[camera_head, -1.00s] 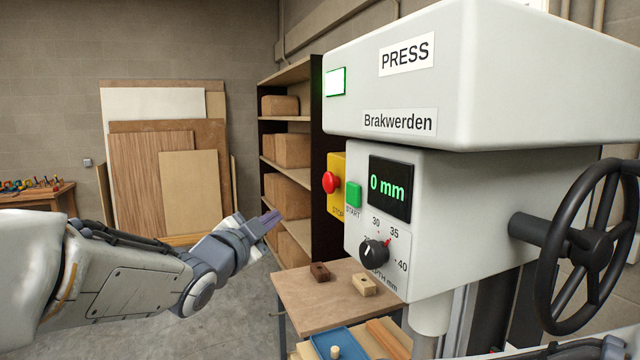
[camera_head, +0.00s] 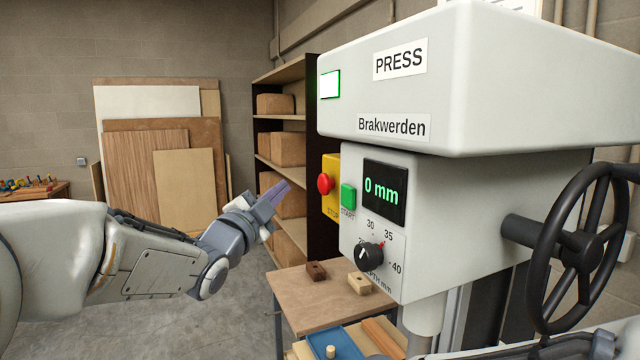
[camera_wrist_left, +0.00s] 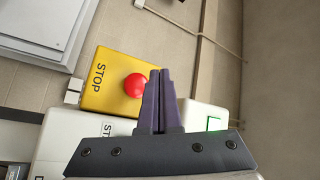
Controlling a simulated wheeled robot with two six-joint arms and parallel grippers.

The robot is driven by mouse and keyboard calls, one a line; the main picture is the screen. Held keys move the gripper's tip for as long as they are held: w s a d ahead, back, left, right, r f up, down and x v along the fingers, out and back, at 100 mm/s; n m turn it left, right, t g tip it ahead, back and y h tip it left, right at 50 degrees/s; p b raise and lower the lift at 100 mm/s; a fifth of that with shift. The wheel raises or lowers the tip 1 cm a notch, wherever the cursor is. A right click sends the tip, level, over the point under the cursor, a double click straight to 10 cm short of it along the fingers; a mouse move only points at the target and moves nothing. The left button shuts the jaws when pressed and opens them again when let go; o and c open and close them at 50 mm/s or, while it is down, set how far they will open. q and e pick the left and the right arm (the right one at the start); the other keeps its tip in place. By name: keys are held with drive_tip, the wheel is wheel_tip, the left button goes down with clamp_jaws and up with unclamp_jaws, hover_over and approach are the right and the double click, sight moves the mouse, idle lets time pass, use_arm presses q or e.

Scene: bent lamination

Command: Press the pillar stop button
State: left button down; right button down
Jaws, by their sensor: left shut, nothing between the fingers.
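The red stop button (camera_head: 325,184) sits on a yellow plate marked STOP (camera_head: 331,205) at the left side of the press head. In the left wrist view the red button (camera_wrist_left: 136,85) on its yellow box (camera_wrist_left: 108,80) shows just left of my fingertips. My left gripper (camera_head: 284,188) is shut and empty, pointing right toward the button, with a gap in the head view. In the wrist view its purple fingers (camera_wrist_left: 161,75) are together and overlap the right edge of the yellow box. My right gripper cannot be made out.
A green START button (camera_head: 348,197), a display (camera_head: 385,191) reading 0 mm and a depth knob (camera_head: 369,256) are right of the stop button. A black handwheel (camera_head: 580,240) stands at the right. A table (camera_head: 318,297) with small wooden blocks is below.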

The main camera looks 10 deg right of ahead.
sight(318, 180)
use_arm(q)
drive_tip(key=shift+w+d+b, duration=0.1)
drive_tip(key=shift+w+d, duration=0.15)
drive_tip(key=shift+d, duration=0.55)
drive_tip(key=shift+w+d+b, duration=0.15)
drive_tip(key=shift+w+d, duration=0.1)
drive_tip(key=shift+d, duration=0.55)
drive_tip(key=shift+w+d+b, duration=0.1)
drive_tip(key=shift+w+d, duration=0.15)
drive_tip(key=shift+d, duration=0.55)
drive_tip(key=shift+w+d+b, duration=0.15)
drive_tip(key=shift+d+b, duration=0.25)
drive_tip(key=shift+b, duration=0.05)
drive_tip(key=shift+w+d, duration=0.15)
drive_tip(key=shift+d, duration=0.35)
idle(0.7)
drive_tip(key=shift+a+b, duration=0.15)
drive_tip(key=shift+b, duration=0.2)
drive_tip(key=shift+s+a+b, duration=0.35)
drive_tip(key=shift+a+b, duration=0.05)
drive_tip(key=shift+a, duration=0.35)
